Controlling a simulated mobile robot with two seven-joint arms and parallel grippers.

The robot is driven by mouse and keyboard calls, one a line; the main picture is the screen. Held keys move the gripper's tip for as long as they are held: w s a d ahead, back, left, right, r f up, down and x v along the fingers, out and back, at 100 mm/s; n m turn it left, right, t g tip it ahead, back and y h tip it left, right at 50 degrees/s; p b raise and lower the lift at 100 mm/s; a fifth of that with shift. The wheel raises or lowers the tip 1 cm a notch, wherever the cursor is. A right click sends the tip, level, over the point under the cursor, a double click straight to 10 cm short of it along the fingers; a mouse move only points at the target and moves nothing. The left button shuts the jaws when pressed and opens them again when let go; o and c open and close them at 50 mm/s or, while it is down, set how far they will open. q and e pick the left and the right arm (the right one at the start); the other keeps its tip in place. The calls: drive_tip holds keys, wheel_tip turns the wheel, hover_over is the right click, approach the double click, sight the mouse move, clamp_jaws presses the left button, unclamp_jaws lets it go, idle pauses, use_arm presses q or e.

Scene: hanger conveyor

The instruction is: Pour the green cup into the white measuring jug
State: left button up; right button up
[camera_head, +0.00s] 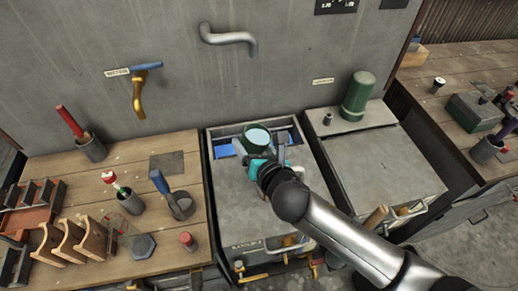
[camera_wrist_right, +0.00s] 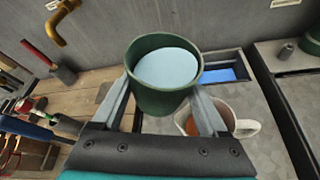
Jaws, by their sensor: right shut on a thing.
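The green cup (camera_head: 248,147) is full of a light blue content and is held upright in my right gripper (camera_head: 262,146). In the right wrist view the green cup (camera_wrist_right: 160,101) sits between the two fingers of my right gripper (camera_wrist_right: 165,108), which is shut on it. The cup and a finger hide part of the jug. My left gripper is not in view.
A grey worktop (camera_head: 245,205) with a blue-lined recess (camera_head: 222,151) lies under my right arm. A wooden bench (camera_head: 135,170) with tools stands left. A green cylinder (camera_head: 357,95) stands on the right grey lid. A wall with a brass tap (camera_head: 139,97) rises behind.

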drive_tip(key=shift+a+r+m+y, duration=0.15)
drive_tip(key=shift+m+y, duration=0.15)
drive_tip(key=shift+m, duration=0.1)
drive_tip(key=shift+s+a+r+m+y+b, duration=0.1)
drive_tip(key=shift+m+y+b, duration=0.25)
drive_tip(key=shift+m+y, duration=0.05)
drive_tip(key=shift+a+m+y+b, duration=0.1)
drive_tip(key=shift+m+y+b, duration=0.2)
drive_tip(key=shift+m+b, duration=0.2)
idle(0.6)
drive_tip(key=shift+m+y, duration=0.3)
drive_tip(key=shift+b, duration=0.35)
idle(0.4)
